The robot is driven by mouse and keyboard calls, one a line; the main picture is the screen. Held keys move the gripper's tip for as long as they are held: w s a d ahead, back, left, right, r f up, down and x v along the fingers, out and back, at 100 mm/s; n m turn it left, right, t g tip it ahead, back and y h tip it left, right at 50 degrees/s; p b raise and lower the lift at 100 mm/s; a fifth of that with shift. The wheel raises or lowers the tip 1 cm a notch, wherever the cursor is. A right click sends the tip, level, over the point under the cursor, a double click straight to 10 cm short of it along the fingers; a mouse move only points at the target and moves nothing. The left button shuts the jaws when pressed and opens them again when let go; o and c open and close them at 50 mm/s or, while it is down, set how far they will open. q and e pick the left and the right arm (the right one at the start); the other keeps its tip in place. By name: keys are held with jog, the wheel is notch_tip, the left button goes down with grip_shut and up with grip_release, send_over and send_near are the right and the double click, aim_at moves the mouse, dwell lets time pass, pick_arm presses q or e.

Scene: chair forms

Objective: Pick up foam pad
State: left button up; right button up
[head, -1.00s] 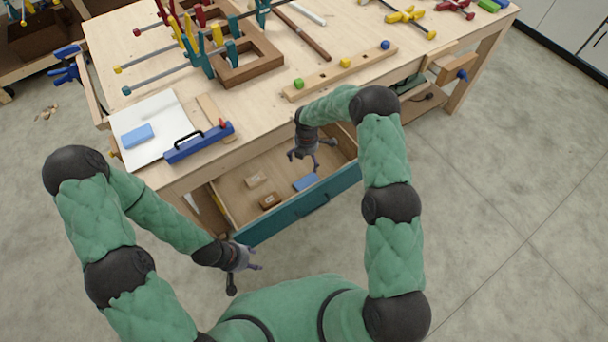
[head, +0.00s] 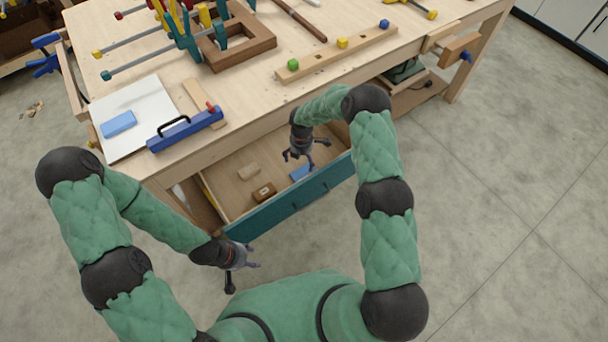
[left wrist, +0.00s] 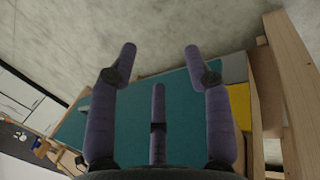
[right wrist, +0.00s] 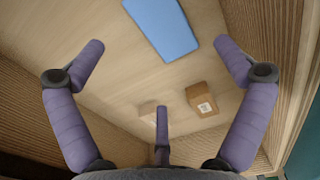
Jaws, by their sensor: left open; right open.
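A flat blue pad (head: 299,173) lies on the floor of the open drawer; in the right wrist view (right wrist: 163,27) it lies at the top, just beyond the fingertips. My right gripper (head: 304,158) is open and empty over the drawer, pointing down, and hides part of this pad in the head view. Its spread fingers (right wrist: 160,52) do not enclose the pad. A second blue pad (head: 118,123) lies on a white sheet on the bench top. My left gripper (head: 248,268) is open and empty in front of the drawer; the left wrist view shows its fingers (left wrist: 160,52) before the teal drawer front.
The drawer (head: 300,200) also holds a brown labelled block (head: 264,192) and a pale wooden block (head: 247,171). Its walls stand around my right gripper. On the bench (head: 250,90) are a blue level-like tool (head: 185,130), clamps and a wooden bar with coloured knobs (head: 337,52).

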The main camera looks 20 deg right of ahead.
aim_at(302, 170)
notch_tip(302, 170, down, 3)
jog(key=shift+b, duration=0.3)
jog(key=shift+w+f+b, duration=0.15)
jog(key=shift+f+b, duration=0.85)
jog(key=shift+f, duration=1.7)
jog(key=c, duration=0.6)
jog(key=shift+c, duration=0.2)
